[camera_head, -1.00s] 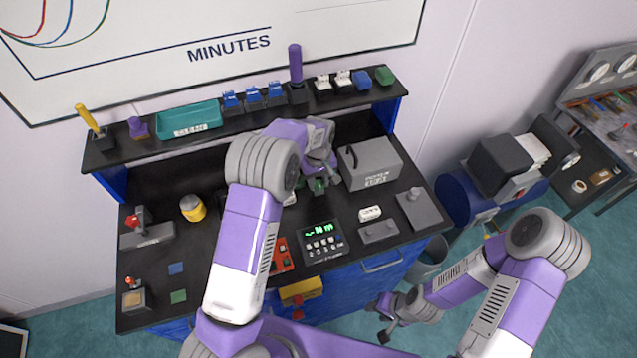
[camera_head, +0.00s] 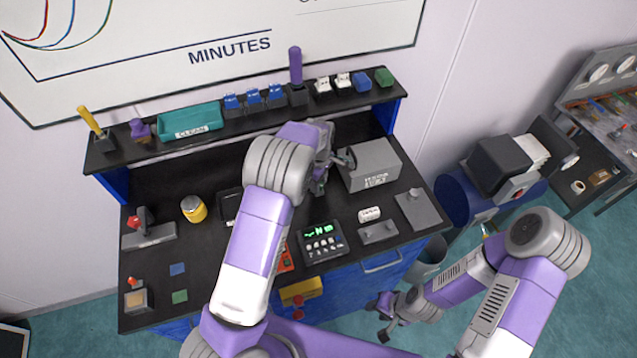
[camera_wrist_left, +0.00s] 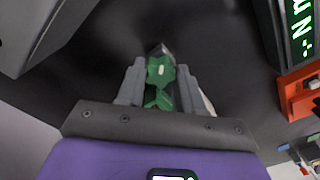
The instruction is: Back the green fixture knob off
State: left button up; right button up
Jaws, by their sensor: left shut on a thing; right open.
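The green fixture knob (camera_wrist_left: 160,72) shows in the left wrist view, star-shaped with a pale mark on top. It sits between the two grey fingers of my left gripper (camera_wrist_left: 162,88), which is shut on it. In the head view my left gripper (camera_head: 319,187) is low over the bench, left of the grey box, and my own wrist hides most of the knob. The fixture under the knob is mostly hidden. My right gripper (camera_head: 383,318) is open and empty, low in front of the bench.
A grey box (camera_head: 369,166) stands close to the right of my left gripper. A controller with green digits (camera_head: 320,240) is in front of it. A shelf (camera_head: 240,124) with small blocks and handles runs behind. The bench's left part holds a yellow jar (camera_head: 194,209).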

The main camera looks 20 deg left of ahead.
pick_arm(q)
jog(key=shift+n, duration=0.5)
jog(key=n+p, duration=0.1)
jog(key=n, duration=0.2)
jog(key=shift+n, duration=0.8)
